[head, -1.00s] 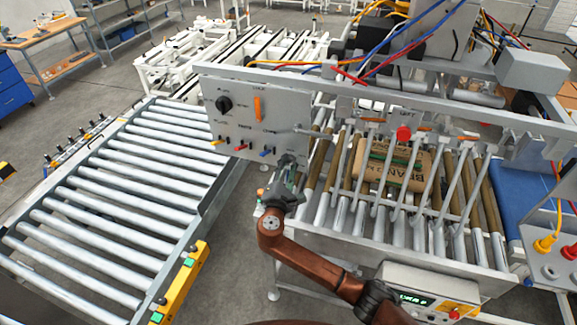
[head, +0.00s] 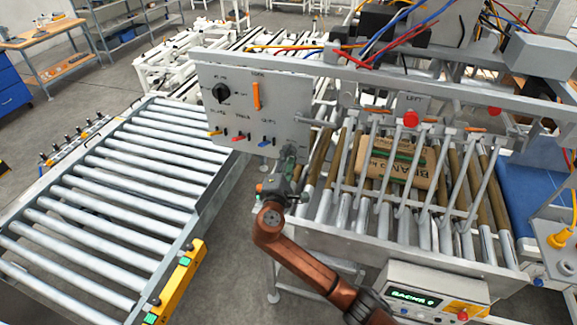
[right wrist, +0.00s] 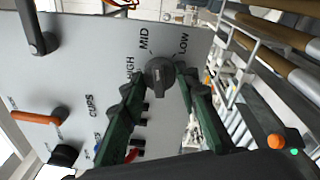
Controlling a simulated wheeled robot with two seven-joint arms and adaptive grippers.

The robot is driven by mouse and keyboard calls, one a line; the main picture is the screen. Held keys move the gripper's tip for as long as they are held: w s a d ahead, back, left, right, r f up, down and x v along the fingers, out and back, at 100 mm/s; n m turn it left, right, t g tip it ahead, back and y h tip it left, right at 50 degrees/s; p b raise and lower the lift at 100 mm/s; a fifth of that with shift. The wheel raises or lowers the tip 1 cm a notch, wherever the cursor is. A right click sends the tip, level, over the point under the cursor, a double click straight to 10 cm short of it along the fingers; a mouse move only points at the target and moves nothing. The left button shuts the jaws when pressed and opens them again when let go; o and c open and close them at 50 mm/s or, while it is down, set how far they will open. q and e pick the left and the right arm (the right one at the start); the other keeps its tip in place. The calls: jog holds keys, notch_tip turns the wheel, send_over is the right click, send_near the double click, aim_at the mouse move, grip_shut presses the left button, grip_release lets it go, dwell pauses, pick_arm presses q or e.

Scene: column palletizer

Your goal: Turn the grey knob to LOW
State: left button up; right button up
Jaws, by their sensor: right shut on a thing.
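The grey knob (right wrist: 160,76) is on the light grey panel (right wrist: 85,75), with the labels HIGH, MID and LOW around it in the right wrist view. LOW is to the upper right of the knob, MID above it and HIGH to its left. My right gripper (right wrist: 164,88) is shut on the knob, one dark green finger on each side. I cannot tell clearly which label the knob's pointer faces. In the head view my right gripper (head: 287,160) reaches the panel's lower right corner and largely hides the knob. My left gripper is not in view.
The panel also carries a black knob (head: 221,93), an orange lever (head: 256,95) and several small coloured levers. A roller conveyor (head: 110,205) lies to the left. A brown sack (head: 395,163) lies on rollers behind metal bars at right. A control box (head: 425,295) stands at front right.

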jog(key=shift+f+m+h+b, duration=0.15)
jog(key=shift+m+h+b, duration=0.15)
jog(key=shift+m+b, duration=2.25)
jog(key=shift+f+m+h+b, duration=0.1)
jog(key=shift+m+h+b, duration=0.2)
jog(key=shift+m+b, duration=2.2)
jog(key=shift+n+b, duration=0.65)
jog(key=o, duration=1.2)
jog(key=shift+r+t, duration=0.1)
jog(key=shift+t, duration=0.2)
jog(key=shift+c, duration=0.2)
jog(key=shift+a, duration=0.1)
jog(key=v, duration=0.7)
jog(key=shift+s, duration=0.25)
